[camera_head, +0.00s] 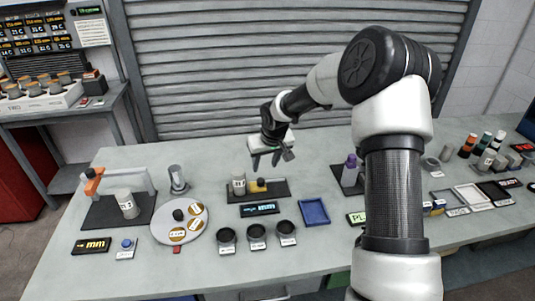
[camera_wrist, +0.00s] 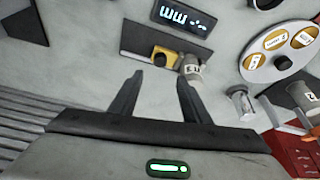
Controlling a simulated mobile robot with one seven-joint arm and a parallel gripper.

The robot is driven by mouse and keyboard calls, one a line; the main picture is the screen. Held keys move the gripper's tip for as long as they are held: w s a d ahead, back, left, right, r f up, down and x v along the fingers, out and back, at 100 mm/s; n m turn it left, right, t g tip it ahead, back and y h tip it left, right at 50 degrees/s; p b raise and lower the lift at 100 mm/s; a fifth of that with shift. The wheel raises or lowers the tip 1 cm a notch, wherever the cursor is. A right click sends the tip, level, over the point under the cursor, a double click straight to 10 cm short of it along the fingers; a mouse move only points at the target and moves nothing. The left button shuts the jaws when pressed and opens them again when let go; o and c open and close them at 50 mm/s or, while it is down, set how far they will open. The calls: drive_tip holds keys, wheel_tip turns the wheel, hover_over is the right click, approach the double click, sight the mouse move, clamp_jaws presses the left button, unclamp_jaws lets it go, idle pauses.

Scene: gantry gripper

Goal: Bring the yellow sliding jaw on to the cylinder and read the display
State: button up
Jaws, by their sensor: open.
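The yellow sliding jaw (camera_head: 257,186) sits on a dark base (camera_head: 278,190) on the table. A pale labelled cylinder (camera_head: 239,184) stands upright just left of it; whether they touch is unclear. In the wrist view the jaw (camera_wrist: 161,57) and cylinder (camera_wrist: 192,66) lie beyond my fingertips, with the cylinder to the right. The display (camera_head: 260,209) lies in front of the base. In the wrist view the display (camera_wrist: 181,17) appears upside down, with "mm" and dashes. My gripper (camera_head: 268,160) is open and empty, above and behind the jaw; its fingers (camera_wrist: 157,88) point toward it.
Left are a grey disc (camera_head: 161,234) with round labels and an orange-topped gauge (camera_head: 92,184) beside another labelled cylinder (camera_head: 127,204). Dark cups (camera_head: 256,231) stand in front. A blue tray (camera_head: 314,212) and purple-topped bottle (camera_head: 351,165) stand right. A shutter (camera_head: 230,70) is behind.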

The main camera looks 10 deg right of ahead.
drive_tip(key=v, duration=0.6)
drive_tip(key=shift+r, duration=0.1)
idle(0.6)
